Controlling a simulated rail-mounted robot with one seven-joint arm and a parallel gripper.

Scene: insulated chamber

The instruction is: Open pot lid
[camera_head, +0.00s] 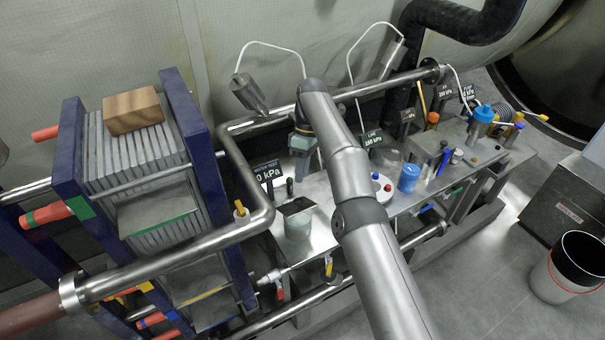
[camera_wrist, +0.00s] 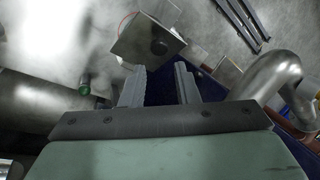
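A pale pot (camera_head: 297,227) stands on the metal bench, with a square, dark, shiny lid (camera_head: 297,207) on top. In the wrist view, the square lid (camera_wrist: 135,42) shows a round dark spot, perhaps a knob, and hides most of the pot. My gripper (camera_head: 301,172) hangs above the bench behind the pot, apart from it. In the wrist view, the two grey fingers (camera_wrist: 159,78) are spread with an empty gap between them. The lid lies beyond the fingertips, and nothing is held.
A thick steel pipe (camera_head: 262,210) bends close to the pot's left. A dark pressure sign (camera_head: 266,172) stands behind it. A white container with red and blue knobs (camera_head: 381,188) and a blue jar (camera_head: 408,178) stand to the right. A plate stack (camera_head: 150,165) fills the left.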

